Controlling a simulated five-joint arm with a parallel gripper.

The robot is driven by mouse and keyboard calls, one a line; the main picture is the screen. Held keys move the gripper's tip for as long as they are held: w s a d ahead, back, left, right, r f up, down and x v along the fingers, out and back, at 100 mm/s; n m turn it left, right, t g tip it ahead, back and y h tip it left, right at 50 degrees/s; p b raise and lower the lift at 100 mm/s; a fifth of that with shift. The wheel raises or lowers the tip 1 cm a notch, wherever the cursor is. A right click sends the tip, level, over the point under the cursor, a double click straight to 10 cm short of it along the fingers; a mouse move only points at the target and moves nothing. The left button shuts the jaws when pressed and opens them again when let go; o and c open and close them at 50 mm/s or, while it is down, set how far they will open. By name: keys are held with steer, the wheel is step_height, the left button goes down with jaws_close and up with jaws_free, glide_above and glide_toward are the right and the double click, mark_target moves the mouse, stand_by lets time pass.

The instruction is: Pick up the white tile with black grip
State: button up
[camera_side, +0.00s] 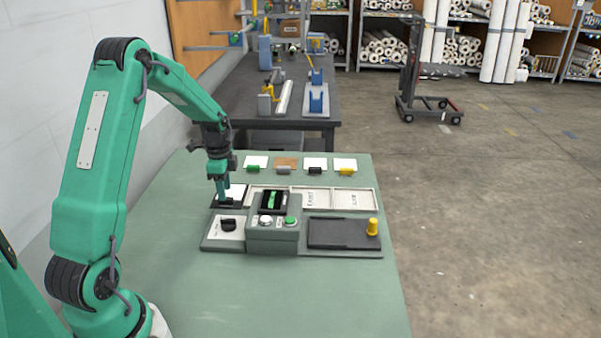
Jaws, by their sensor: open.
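The white tile with black grip (316,162) lies in a row at the back of the green table, third from the left. Its black grip is at its front edge. My gripper (222,200) is open and points down over the left end of the press station, to the left of and nearer than that tile, well apart from it. A white square (236,191) in a dark frame lies right beside and partly behind my gripper. I cannot tell whether the fingertips touch the frame.
The row also holds a white tile with green grip (257,161), a brown tile with grey grip (287,162) and a white tile with yellow grip (345,163). Pale trays (354,199), a control box (272,234) and a dark plate (338,233) with a yellow knob (373,227) stand in front.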

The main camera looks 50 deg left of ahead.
steer(key=shift+f, duration=1.4)
jaws_close()
